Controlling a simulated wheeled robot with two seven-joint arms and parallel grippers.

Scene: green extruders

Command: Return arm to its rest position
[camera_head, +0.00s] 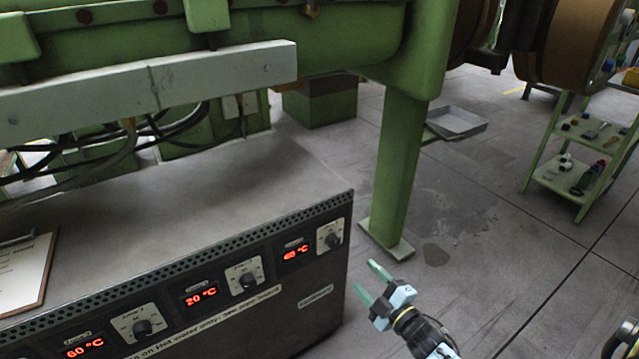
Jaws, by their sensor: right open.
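My right gripper (369,281) shows at the bottom centre-right of the head view, with its two pale green fingers apart and nothing between them. It is in front of the right end of a grey control cabinet (200,215), apart from any knob as far as I can tell. The arm behind it comes in from the bottom edge. My left gripper is not in view.
The cabinet front has dials (330,236) and red temperature displays. A clipboard (22,270) lies on its top at left. A green machine leg (398,170) stands behind the gripper. A green shelf cart (583,160) stands at right. Floor between is clear.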

